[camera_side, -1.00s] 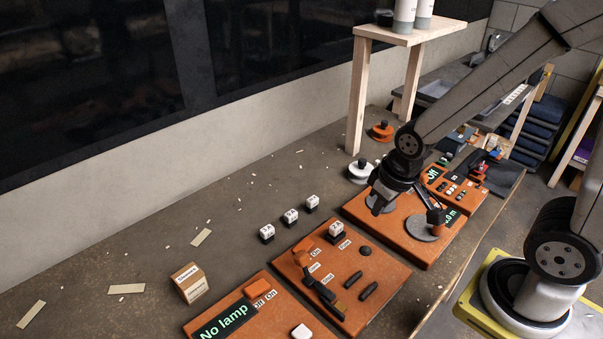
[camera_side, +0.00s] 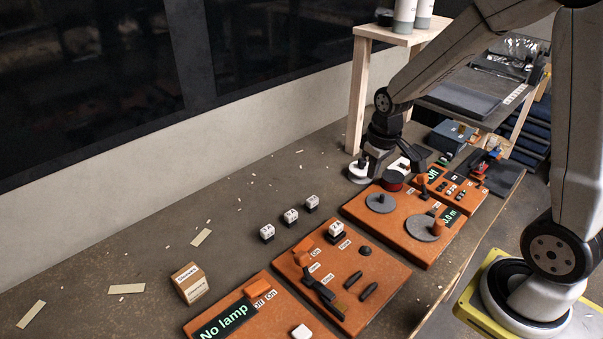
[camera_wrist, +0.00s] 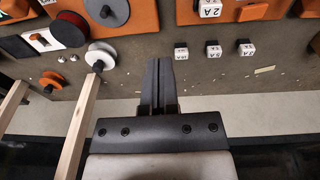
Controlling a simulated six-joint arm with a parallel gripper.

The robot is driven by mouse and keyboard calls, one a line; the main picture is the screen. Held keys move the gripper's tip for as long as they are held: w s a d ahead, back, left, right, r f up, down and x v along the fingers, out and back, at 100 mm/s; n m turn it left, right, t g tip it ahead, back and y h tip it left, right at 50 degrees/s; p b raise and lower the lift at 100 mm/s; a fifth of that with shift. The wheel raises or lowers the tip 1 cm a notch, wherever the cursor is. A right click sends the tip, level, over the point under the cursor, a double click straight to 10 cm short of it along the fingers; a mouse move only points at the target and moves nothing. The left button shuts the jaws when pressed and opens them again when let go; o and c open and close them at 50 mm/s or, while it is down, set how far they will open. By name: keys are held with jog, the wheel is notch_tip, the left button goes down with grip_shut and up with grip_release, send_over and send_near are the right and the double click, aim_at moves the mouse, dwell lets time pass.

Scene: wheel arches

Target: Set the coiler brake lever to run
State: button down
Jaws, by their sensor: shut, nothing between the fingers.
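My gripper (camera_side: 374,162) is shut and empty. It is over the back of the bench by the white spool (camera_side: 358,172), and its fingers (camera_wrist: 157,75) point over bare bench in the wrist view. No lever is clearly marked as the coiler brake. A small white plate with a dark and orange part (camera_wrist: 40,39) shows beside the red spool (camera_wrist: 69,29) in the wrist view. My gripper touches none of these that I can see. Their labels are too small to read.
Several white blocks (camera_side: 290,215) stand left of the boards. A wooden shelf (camera_side: 357,95) stands close behind my gripper. The left bench is mostly clear apart from a cardboard box (camera_side: 190,283).

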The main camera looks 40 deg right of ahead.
jog(key=w+d+f+g, duration=0.1)
jog(key=w+d, duration=0.3)
jog(key=d, duration=0.7)
jog(key=g, duration=0.1)
send_over(403, 176)
jog(key=w, duration=0.1)
jog(key=shift+w+a+f, duration=0.15)
jog(key=shift+f, duration=0.7)
jog(key=shift+f, duration=0.15)
jog(key=shift+s+f, duration=0.2)
jog(key=shift+f, duration=1.35)
jog(key=shift+s+f, duration=0.2)
jog(key=shift+f, duration=1.4)
jog(key=shift+s+f, duration=0.2)
jog(key=shift+f, duration=1.35)
jog(key=shift+s+r, duration=0.3)
jog(key=shift+s, duration=0.45)
jog(key=shift+s+r, duration=0.3)
jog(key=shift+s, duration=0.45)
